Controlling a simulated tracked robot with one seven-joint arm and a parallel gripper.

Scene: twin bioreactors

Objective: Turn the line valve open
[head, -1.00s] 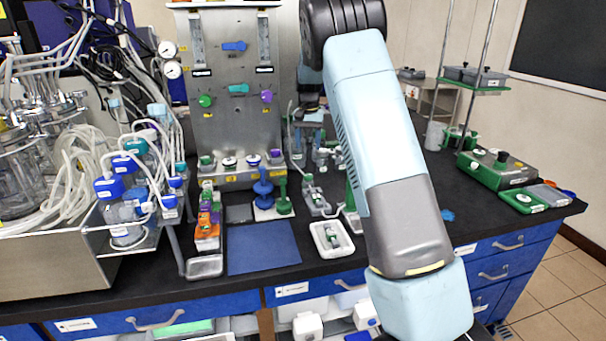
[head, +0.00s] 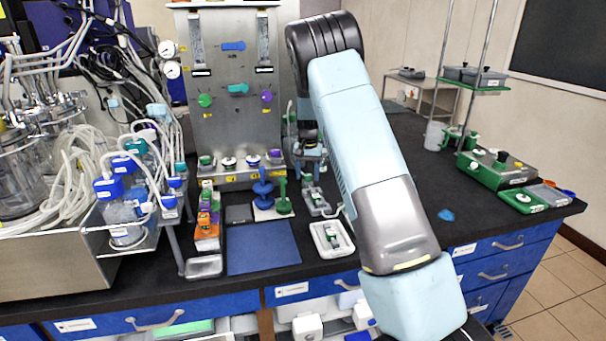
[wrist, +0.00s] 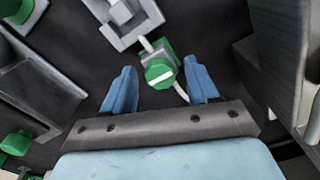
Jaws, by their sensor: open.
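In the wrist view a green valve knob (wrist: 160,72) with a white line across its top sits between the two blue fingers of my gripper (wrist: 160,64). The fingers are apart, with a gap to the knob on both sides. A white stem or tube runs from the knob's lower right side. I cannot tell the gripper's height over the knob. In the head view my gripper (head: 310,154) is small, pointing down by the right edge of the steel panel. The knob cannot be made out there.
The steel panel (head: 236,130) with coloured knobs stands left of my gripper. A grey bracket (wrist: 125,18) lies beyond the knob in the wrist view. A white tray (head: 331,238) and a blue mat (head: 262,248) lie in front.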

